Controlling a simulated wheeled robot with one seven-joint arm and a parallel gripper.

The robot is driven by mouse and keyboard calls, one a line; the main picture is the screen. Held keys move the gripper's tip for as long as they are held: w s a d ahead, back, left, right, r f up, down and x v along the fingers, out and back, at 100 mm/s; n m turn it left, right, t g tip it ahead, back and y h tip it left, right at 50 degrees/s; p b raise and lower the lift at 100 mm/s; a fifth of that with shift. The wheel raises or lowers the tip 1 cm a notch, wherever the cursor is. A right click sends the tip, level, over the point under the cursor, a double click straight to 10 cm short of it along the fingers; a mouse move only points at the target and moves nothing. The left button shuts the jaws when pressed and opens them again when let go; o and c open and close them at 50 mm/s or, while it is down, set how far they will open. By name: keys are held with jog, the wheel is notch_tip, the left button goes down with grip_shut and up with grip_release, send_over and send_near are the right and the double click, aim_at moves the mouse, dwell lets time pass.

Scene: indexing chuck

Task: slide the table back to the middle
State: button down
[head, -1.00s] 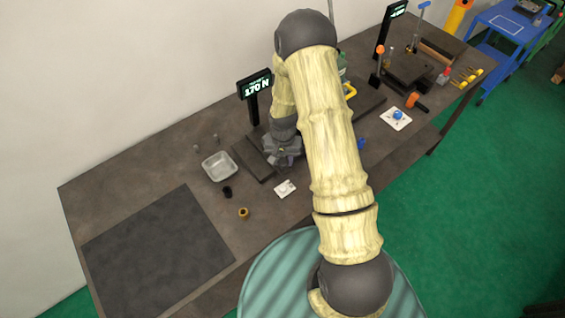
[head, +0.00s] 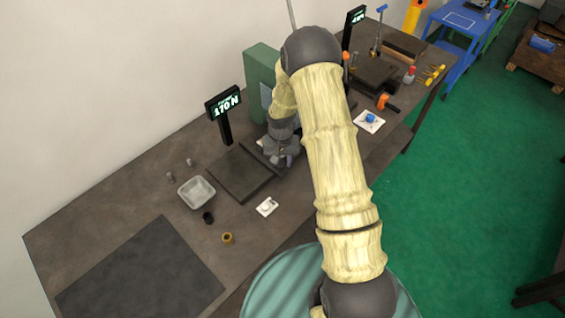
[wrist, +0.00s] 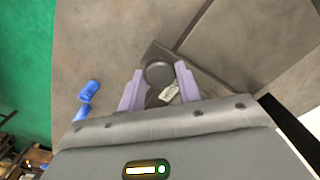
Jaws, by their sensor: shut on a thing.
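My gripper (head: 284,152) is low over the bench beside a dark flat slide (head: 240,174), which lies below the lit display. In the wrist view its two lilac fingers (wrist: 160,88) stand on either side of a round dark grey knob (wrist: 160,72), and they are shut on it. A small white tag (wrist: 169,93) lies between the fingers. A dark plate (wrist: 212,88) shows beyond the knob. In the head view my arm hides the knob and the right part of the slide, so the table's middle mark cannot be seen.
The display (head: 224,102) appears to read 170 N. A green column (head: 262,82) stands behind my gripper. A white plate with blue knob (head: 369,119) lies right.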

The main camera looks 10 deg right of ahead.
jog(key=shift+a, duration=0.1)
jog(key=c, duration=1)
grip_release()
notch_tip(320, 180, up, 18)
jog(key=b, duration=0.4)
jog(key=shift+f, duration=0.25)
jog(key=shift+s, duration=0.1)
